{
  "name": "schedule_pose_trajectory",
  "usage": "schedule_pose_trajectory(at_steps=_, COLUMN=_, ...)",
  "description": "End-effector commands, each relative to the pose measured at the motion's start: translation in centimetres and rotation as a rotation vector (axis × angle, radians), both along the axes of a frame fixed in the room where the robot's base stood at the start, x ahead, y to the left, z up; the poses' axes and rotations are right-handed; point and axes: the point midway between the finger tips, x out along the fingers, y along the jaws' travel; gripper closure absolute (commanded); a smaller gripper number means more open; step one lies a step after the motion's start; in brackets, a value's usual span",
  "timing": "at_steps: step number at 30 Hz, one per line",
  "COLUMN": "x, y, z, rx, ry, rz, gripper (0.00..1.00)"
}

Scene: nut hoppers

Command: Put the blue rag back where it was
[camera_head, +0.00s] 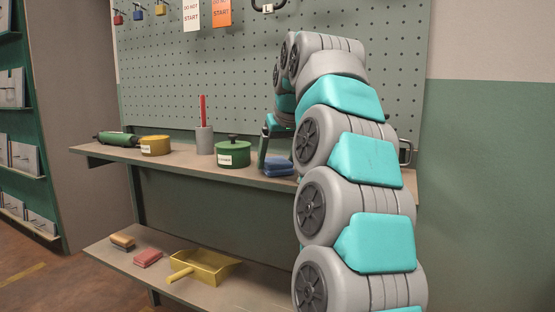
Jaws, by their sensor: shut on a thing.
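The blue rag (280,166) is a folded, layered pad at shelf height, just right of the green lidded pot (233,153). My gripper (271,154) points down at the rag and is shut on it. One dark finger shows at the rag's left side; the other finger is not clearly visible. The rag appears to be at or just above the upper shelf (190,163); I cannot tell if it touches it. My arm covers the shelf to the right of the rag.
A grey holder (204,141) with a red stick, a yellow pot (155,146) and a green roller-like tool (117,139) stand farther left. On the lower shelf (120,261) lie a red rag (148,258), a brownish block (122,241) and a yellow dustpan (205,266).

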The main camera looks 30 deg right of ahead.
Motion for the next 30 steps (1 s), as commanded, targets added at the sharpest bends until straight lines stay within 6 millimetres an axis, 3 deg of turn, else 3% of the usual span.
schedule_pose_trajectory(at_steps=11, x=-0.02, y=-0.04, z=-0.26, rx=0.0, ry=-0.002, rz=0.0, gripper=0.68)
schedule_pose_trajectory(at_steps=12, x=-0.01, y=-0.05, z=-0.22, rx=0.0, ry=-0.003, rz=-0.001, gripper=0.14)
schedule_pose_trajectory(at_steps=16, x=-0.01, y=-0.05, z=-0.17, rx=0.0, ry=-0.003, rz=-0.001, gripper=0.0)
schedule_pose_trajectory(at_steps=30, x=-0.34, y=-0.02, z=0.63, rx=0.0, ry=-0.002, rz=0.0, gripper=0.0)
